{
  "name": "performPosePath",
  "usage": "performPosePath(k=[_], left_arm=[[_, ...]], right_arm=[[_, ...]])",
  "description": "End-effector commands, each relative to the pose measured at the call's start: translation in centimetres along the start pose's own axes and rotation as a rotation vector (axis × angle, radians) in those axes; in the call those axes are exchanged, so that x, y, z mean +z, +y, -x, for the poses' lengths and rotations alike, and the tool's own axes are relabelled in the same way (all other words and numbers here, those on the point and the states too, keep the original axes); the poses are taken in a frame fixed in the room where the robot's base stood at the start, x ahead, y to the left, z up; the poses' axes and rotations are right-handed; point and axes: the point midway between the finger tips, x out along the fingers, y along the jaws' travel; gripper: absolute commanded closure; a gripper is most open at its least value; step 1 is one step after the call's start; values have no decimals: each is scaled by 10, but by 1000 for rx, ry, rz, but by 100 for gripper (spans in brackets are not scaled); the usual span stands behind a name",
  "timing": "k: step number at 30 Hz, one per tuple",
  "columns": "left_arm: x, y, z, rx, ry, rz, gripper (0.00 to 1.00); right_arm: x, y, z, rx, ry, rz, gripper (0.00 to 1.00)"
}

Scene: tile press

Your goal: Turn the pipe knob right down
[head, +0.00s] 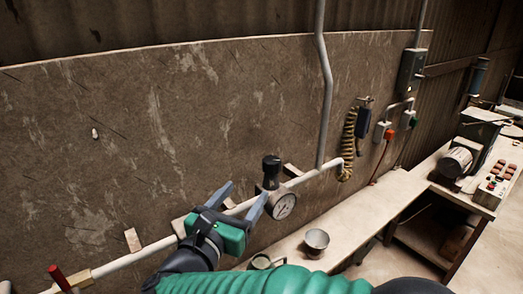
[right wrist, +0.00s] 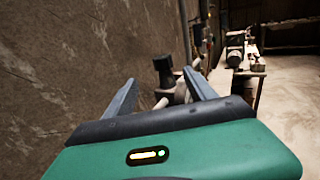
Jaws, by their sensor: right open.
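The black pipe knob (head: 271,165) stands upright on the white pipe (head: 318,175), just above a round gauge (head: 283,205), in the head view. In the right wrist view the knob (right wrist: 163,68) shows beyond and between the fingers. My right gripper (head: 241,197) is open and empty, in front of the pipe and to the left of the knob, with its fingers pointing up toward the wall. It does not touch the knob as far as I can see. The fingers also show in the right wrist view (right wrist: 160,90), spread apart. My left gripper is not in view.
A small metal cup (head: 316,241) stands on the bench ledge (head: 370,208) below the pipe. A red valve handle (head: 59,277) sits on the pipe at lower left. A coiled hose (head: 348,145) hangs at right. A control box (head: 496,185) stands on the far-right table.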

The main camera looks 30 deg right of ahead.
Motion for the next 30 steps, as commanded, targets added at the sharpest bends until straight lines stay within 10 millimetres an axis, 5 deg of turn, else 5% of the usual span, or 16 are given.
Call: performPosePath(k=[18, 30], left_arm=[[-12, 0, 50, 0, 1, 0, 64], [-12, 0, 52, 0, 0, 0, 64]], right_arm=[[0, 3, -147, 0, 4, 7, 35], [-3, 5, -166, 4, 2, 8, 35]])
